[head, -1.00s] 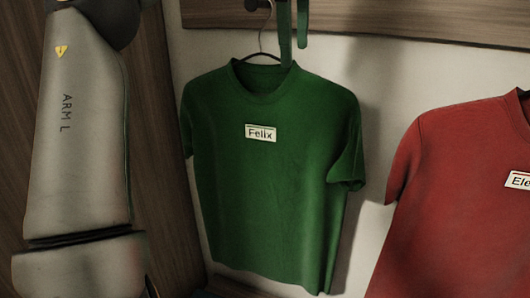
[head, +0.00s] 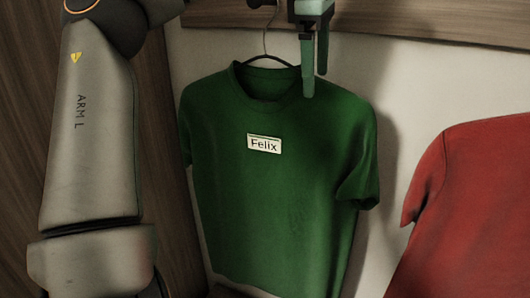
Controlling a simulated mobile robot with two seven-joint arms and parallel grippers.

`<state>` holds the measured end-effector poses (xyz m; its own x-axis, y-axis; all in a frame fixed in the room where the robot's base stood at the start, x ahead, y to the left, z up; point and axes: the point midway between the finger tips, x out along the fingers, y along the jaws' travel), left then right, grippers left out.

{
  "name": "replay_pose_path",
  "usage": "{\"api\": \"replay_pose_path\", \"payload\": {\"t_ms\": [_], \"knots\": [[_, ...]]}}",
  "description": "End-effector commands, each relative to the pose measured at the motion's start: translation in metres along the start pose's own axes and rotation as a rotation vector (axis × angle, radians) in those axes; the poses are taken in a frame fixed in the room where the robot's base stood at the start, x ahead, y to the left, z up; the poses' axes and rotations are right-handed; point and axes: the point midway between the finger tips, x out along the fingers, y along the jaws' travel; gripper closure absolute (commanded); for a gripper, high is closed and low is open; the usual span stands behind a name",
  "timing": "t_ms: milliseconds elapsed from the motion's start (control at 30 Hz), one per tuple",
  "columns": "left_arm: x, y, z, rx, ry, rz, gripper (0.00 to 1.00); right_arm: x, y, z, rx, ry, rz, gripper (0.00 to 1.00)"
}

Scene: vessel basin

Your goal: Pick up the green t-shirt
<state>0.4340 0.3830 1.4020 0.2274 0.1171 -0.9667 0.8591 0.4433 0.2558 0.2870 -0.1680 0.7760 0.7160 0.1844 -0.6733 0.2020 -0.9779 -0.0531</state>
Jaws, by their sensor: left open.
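The green t-shirt (head: 270,205) hangs on a dark hanger (head: 268,58) with a thin hook, in the middle of the head view. A white label reading "Felix" (head: 264,144) is on its chest. My left gripper (head: 315,85) comes down from the top edge with its fingers pointing down. The fingers are apart, and the nearer tip overlaps the shirt's right shoulder beside the collar. I cannot tell whether it touches the cloth. My right gripper is not in view.
A red t-shirt (head: 475,215) hangs to the right, partly cut off. A wooden rail (head: 430,25) runs along the top of the pale wall (head: 400,90). A wooden panel (head: 180,190) stands at the left, behind my left arm. Bare wall lies between the shirts.

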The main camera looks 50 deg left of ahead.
Motion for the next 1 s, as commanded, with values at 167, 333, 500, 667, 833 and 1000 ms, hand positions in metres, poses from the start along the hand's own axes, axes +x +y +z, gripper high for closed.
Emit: {"api": "replay_pose_path", "payload": {"t_ms": [167,333,500,667,833,1000], "knots": [[0.017,-0.001,0.001,0.001,0.000,-0.004,0.12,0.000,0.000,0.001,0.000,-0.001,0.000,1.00],[0.042,-0.001,0.001,0.000,0.000,-0.004,0.12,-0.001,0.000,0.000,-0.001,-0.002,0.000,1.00],[0.054,-0.001,0.001,0.000,-0.002,-0.001,0.12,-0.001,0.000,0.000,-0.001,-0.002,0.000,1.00],[0.054,-0.001,0.001,-0.001,-0.001,0.000,0.12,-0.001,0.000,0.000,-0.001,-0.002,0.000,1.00],[0.054,-0.001,0.001,0.000,-0.001,0.000,0.26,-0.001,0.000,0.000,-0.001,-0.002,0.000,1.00],[0.054,-0.001,0.001,0.000,-0.001,0.000,0.45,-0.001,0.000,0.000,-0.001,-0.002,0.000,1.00]]}}
